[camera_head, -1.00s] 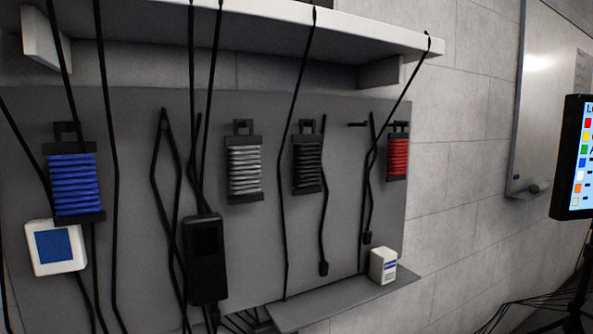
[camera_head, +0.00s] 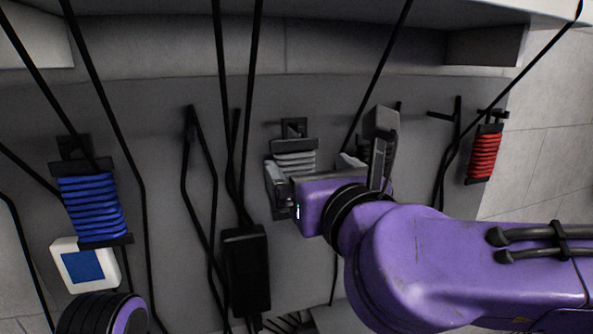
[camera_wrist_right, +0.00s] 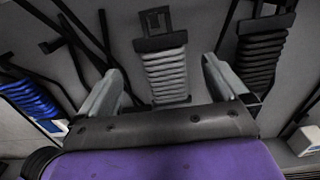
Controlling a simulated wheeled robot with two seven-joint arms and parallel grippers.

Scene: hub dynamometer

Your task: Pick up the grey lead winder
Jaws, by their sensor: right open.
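The grey lead winder (camera_head: 295,160) hangs on a hook on the grey panel, its lower part hidden by my right gripper in the head view. In the right wrist view the winder (camera_wrist_right: 165,72) shows its pale coils between black end plates. My right gripper (camera_head: 328,155) is open in front of it, with one finger to each side. In the wrist view the open fingers (camera_wrist_right: 161,86) flank the winder's lower part; I cannot tell whether they touch it. My left gripper is out of view.
A blue winder (camera_head: 92,205) hangs left and a red one (camera_head: 485,155) right. A black winder (camera_wrist_right: 262,50) is close beside the right finger. Black cables hang across the panel (camera_head: 160,130). A black box (camera_head: 246,270) hangs below left, and a shelf (camera_head: 330,28) juts out above.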

